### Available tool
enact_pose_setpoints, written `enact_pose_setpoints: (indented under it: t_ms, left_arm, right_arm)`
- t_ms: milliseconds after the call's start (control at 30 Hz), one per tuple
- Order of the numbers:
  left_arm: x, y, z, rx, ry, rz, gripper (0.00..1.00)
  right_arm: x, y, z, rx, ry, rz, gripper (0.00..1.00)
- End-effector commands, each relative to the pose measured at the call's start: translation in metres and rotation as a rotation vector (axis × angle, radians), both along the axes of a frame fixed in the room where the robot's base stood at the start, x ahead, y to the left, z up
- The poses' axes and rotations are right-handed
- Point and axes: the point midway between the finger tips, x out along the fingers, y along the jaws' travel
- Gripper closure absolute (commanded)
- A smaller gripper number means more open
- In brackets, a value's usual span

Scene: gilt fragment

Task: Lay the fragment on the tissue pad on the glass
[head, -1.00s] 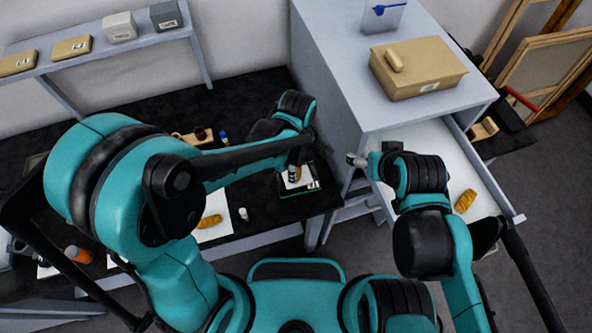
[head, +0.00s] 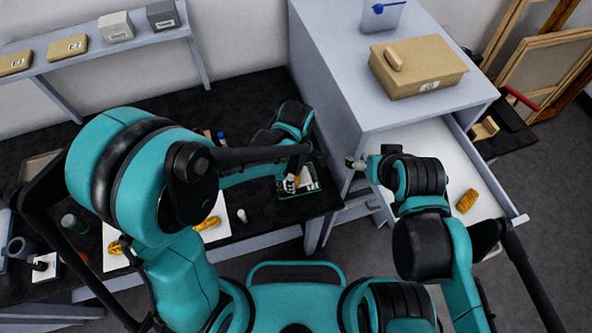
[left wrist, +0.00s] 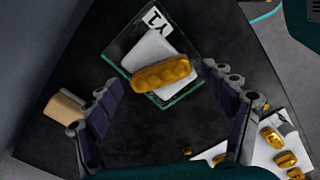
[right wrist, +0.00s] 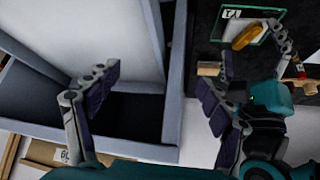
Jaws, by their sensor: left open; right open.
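A gilt fragment (left wrist: 161,73), golden and ribbed, lies across the white tissue pad (left wrist: 150,48) on the glass plate (left wrist: 117,54) in the left wrist view. One end reaches past the pad's edge over the glass. My left gripper (left wrist: 162,88) is open, its fingers apart on either side of the fragment and not touching it. In the head view the left gripper (head: 291,184) partly hides the pad and fragment. The right wrist view also shows the fragment (right wrist: 245,37) on the glass (right wrist: 222,30). My right gripper (right wrist: 160,88) is open and empty beside the cabinet.
A small white-capped vial (head: 242,215) stands near the glass. The cabinet (head: 335,85) rises close to the right of the glass.

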Motion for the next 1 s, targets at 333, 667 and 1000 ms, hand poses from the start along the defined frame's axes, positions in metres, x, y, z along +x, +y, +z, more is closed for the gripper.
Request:
enact_pose_setpoints:
  t_ms: [333,667,1000]
  left_arm:
    - [0.0,0.0,0.058,0.0,0.0,0.0,0.17]
    - [0.0,0.0,0.115,0.0,0.0,0.0,0.17]
    - [-0.001,0.007,0.127,-0.006,-0.015,-0.032,0.17]
  right_arm:
    - [0.0,0.0,0.023,0.0,0.0,0.0,0.2]
    - [0.0,0.0,0.039,0.0,0.0,0.0,0.2]
    - [0.0,0.0,0.04,0.0,0.0,0.0,0.2]
